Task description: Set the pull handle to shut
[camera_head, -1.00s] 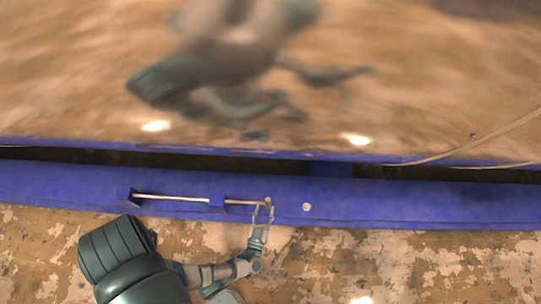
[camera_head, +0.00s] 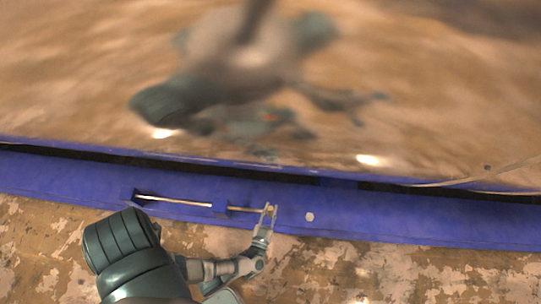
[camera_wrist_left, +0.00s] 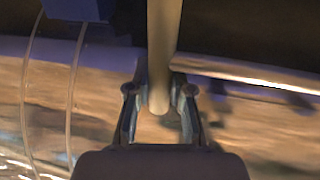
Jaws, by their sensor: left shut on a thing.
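The pull handle (camera_head: 248,209) is a thin pale rod along the blue beam, running right from a small blue block. My left gripper (camera_head: 269,210) is at the rod's right end, with its fingers on either side of it. In the left wrist view the handle (camera_wrist_left: 160,70) is a pale rounded rod coming down from the top, and its tip sits between the two fingers of my left gripper (camera_wrist_left: 159,98). The gripper is shut on the handle. My right gripper is not in view.
A second pale rod (camera_head: 175,201) lies to the left along the blue beam (camera_head: 400,222). A hexagonal bolt head (camera_head: 309,217) is just right of the gripper. A large shiny reflecting surface (camera_head: 420,90) lies beyond a dark gap. Pale cables (camera_head: 490,174) cross at the right.

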